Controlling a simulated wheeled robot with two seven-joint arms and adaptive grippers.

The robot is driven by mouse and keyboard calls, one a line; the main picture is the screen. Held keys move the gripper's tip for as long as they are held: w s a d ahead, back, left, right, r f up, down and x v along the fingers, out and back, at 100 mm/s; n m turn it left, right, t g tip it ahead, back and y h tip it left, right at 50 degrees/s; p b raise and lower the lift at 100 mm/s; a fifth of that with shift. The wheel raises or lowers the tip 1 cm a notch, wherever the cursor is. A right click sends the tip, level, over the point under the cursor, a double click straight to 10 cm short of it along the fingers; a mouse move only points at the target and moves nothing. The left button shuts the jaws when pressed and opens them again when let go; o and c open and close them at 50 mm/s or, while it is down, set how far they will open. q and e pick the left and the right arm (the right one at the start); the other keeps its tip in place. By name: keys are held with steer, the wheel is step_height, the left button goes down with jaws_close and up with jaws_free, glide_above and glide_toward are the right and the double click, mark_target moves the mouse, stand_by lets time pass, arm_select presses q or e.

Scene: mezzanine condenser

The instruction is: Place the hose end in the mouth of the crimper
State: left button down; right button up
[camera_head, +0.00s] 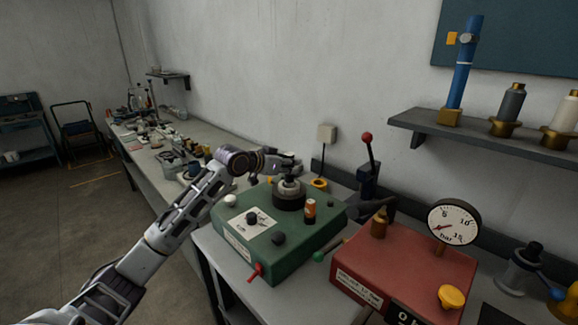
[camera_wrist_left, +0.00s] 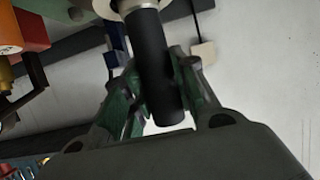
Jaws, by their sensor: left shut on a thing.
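My left gripper (camera_head: 285,165) is just above the silver collar (camera_head: 290,186) on the black round part (camera_head: 288,201) of the green box. In the left wrist view, its green-padded fingers (camera_wrist_left: 157,98) are shut on a black hose end (camera_wrist_left: 152,58). The hose meets a pale silver collar (camera_wrist_left: 133,6) at the top of that view. Whether it sits inside or only against the collar is unclear. A dark blue lever tool (camera_head: 368,182) with a red ball handle stands behind the green box; I cannot tell which of these is the crimper. My right gripper is not in view.
The green box (camera_head: 246,244) carries knobs and an orange-brown cylinder (camera_head: 310,209). A red box (camera_head: 400,268) with a pressure gauge (camera_head: 454,221) stands right of it. A wall shelf (camera_head: 480,140) holds fittings. A cluttered bench (camera_head: 205,135) runs along the wall.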

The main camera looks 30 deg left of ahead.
arm_select(q)
steer(key=shift+f, duration=0.1)
stand_by(0.3)
steer(key=c, duration=1.1)
jaws_free()
steer(key=shift+c, duration=0.2)
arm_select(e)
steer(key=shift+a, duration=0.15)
arm_select(q)
steer(key=b+v, duration=0.1)
steer(key=v, duration=1.1)
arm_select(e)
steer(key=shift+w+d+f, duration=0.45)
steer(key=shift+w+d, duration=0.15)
